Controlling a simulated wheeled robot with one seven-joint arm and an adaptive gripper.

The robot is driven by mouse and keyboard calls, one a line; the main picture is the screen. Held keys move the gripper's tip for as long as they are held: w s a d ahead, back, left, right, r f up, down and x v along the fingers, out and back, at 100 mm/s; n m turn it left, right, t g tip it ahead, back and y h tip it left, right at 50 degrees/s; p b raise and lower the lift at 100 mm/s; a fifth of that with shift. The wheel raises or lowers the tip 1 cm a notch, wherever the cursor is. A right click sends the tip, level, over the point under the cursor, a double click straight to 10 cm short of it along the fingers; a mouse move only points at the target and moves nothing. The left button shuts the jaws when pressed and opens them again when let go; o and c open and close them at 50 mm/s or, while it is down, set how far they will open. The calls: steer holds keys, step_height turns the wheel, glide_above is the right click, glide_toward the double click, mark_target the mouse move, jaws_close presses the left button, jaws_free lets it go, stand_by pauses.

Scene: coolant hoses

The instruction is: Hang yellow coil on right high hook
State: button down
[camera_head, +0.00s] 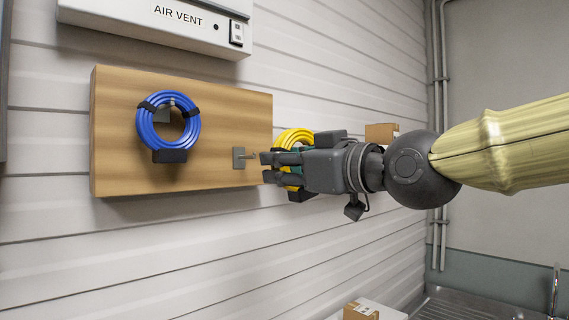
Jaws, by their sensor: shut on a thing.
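The yellow coil (293,137) is partly hidden behind my gripper (270,167), at the right edge of a wooden board (220,105). Its upper curve and a little of its lower side show, with a dark piece at the bottom. My gripper reaches in from the right and is shut on the yellow coil. Just left of my fingertips, a grey hook (240,157) with a small plate sticks out of the board's right part. The yellow coil is right of this hook, not around it. Whether the fingertips touch the hook cannot be told.
A blue coil (143,121) with black straps hangs on the board's left part. An air vent unit (165,32) is on the wall above. A cardboard box (381,133) shows behind my arm. Another box (361,310) and a sink (480,305) are below right.

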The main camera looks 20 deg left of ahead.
steer(key=shift+p+x, duration=1.65)
steer(key=shift+x, duration=5.25)
steer(key=shift+f, duration=0.3)
steer(key=shift+a+f+b, duration=0.1)
steer(key=shift+f+b, duration=0.4)
steer(key=shift+b, duration=0.05)
steer(key=shift+w+f, duration=0.15)
steer(key=shift+w, duration=0.05)
steer(key=shift+s, duration=0.15)
